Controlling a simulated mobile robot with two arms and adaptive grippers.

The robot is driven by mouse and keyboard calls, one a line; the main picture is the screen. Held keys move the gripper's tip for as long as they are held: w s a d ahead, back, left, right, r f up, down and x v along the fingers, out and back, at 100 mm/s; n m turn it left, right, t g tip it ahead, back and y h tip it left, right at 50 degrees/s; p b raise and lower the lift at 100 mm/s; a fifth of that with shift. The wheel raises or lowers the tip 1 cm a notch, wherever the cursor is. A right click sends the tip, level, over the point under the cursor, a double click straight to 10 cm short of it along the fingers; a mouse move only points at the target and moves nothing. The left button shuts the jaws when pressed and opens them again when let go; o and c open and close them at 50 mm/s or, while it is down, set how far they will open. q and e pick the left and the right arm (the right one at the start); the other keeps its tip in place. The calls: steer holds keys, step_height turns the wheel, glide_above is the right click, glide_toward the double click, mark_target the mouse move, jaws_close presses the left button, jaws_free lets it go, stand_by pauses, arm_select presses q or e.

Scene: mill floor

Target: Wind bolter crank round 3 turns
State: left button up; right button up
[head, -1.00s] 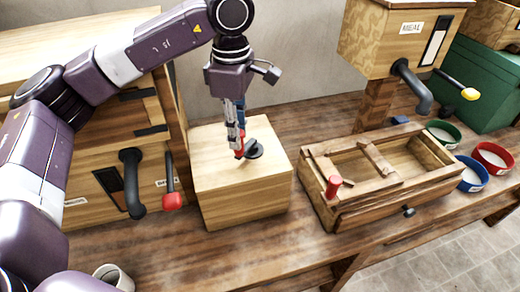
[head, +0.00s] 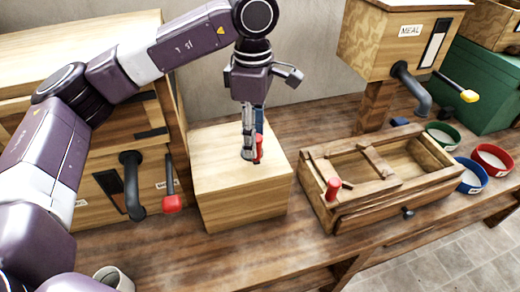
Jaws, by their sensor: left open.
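The crank's red handle (head: 259,148) stands upright on top of a pale wooden box (head: 245,205) in the middle of the bench. My left gripper (head: 249,155) points straight down at the handle, low over the box top. Its fingers are seen nearly edge-on and cover part of the crank; they are open. The handle shows just right of the fingers; I cannot tell whether they touch it. The crank's dark hub is mostly hidden behind the fingers. My right gripper is not in view.
An open wooden sifter box (head: 445,172) with a red peg (head: 333,187) stands right. A MEAL bin (head: 372,45) with a spout is behind it. Green (head: 442,136), red and blue bowls stand far right. A left cabinet has a red-tipped lever (head: 172,203). A cup (head: 113,277) stands front left.

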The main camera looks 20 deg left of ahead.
arm_select(q)
steer(key=shift+r+p, duration=2.5)
steer(key=shift+r, duration=1.85)
steer(key=shift+f, duration=0.1)
